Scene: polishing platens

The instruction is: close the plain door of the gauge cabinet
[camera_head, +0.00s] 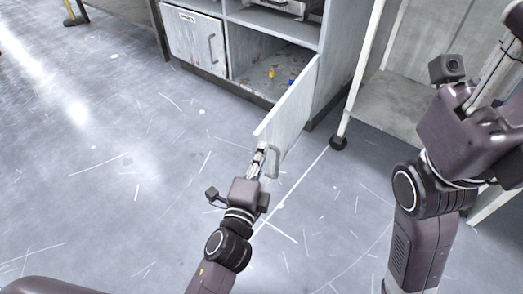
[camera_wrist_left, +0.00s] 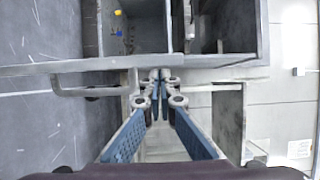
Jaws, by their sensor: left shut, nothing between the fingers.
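The gauge cabinet (camera_head: 245,45) is grey and stands at the top centre of the head view. Its plain door (camera_head: 290,110), on the right, stands open, swung out toward me; its top edge (camera_wrist_left: 100,64) crosses the left wrist view. A bar handle (camera_head: 273,163) is on its outer face and shows in the left wrist view (camera_wrist_left: 62,90). My left gripper (camera_head: 258,160) is shut and empty at the door's near end, beside the handle; I cannot tell whether it touches. My right gripper (camera_head: 492,75) is partly visible at the far right; its fingers are unclear.
The labelled left door (camera_head: 195,40) is shut. Small yellow (camera_head: 271,74) and blue (camera_head: 264,84) items sit inside the open compartment. A wheeled table (camera_head: 385,105) stands right of the cabinet, its caster (camera_head: 338,143) near the door. The floor (camera_head: 110,140) on the left is clear.

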